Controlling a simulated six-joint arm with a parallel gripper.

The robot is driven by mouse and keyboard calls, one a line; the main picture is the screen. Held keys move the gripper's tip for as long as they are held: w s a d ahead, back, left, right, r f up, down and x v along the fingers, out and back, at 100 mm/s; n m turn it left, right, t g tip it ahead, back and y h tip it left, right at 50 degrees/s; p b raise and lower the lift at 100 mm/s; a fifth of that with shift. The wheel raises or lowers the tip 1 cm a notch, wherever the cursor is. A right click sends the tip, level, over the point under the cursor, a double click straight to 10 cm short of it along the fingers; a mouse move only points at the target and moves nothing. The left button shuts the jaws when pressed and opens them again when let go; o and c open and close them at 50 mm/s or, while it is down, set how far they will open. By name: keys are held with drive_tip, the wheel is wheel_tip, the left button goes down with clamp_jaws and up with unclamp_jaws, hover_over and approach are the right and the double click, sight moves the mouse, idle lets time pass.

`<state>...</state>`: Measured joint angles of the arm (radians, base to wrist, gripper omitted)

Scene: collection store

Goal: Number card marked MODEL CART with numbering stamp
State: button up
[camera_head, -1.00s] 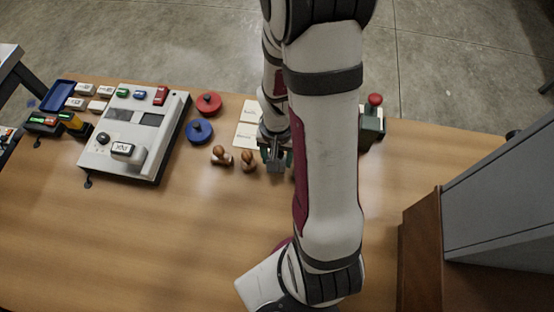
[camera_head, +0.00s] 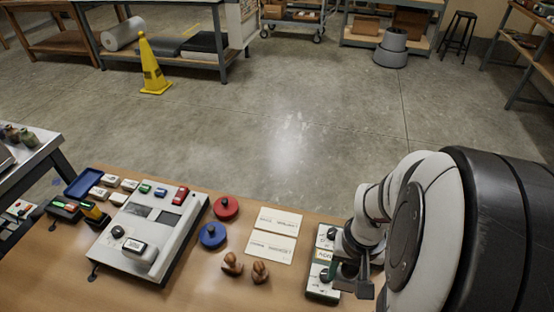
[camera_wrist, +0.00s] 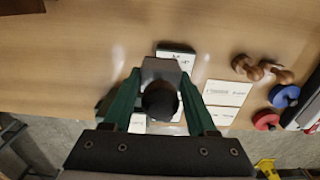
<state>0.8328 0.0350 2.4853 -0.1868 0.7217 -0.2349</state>
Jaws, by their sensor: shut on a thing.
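My gripper (camera_wrist: 158,80) is shut on a grey block with a round black knob (camera_wrist: 160,99), which looks like the numbering stamp; the wrist view shows its green-faced fingers on either side. The cards also show in the wrist view (camera_wrist: 227,93).
Further left stand a large white device (camera_head: 150,235), small labelled blocks and a blue tray (camera_head: 83,183).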

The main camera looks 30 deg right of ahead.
drive_tip(key=c, duration=0.5)
drive_tip(key=w+d, duration=0.4)
drive_tip(key=d, duration=0.2)
drive_tip(key=w+d, duration=0.5)
drive_tip(key=d, duration=0.2)
drive_tip(key=w+d, duration=0.4)
drive_tip(key=d, duration=0.3)
drive_tip(key=shift+w+f, duration=0.15)
drive_tip(key=shift+w, duration=0.2)
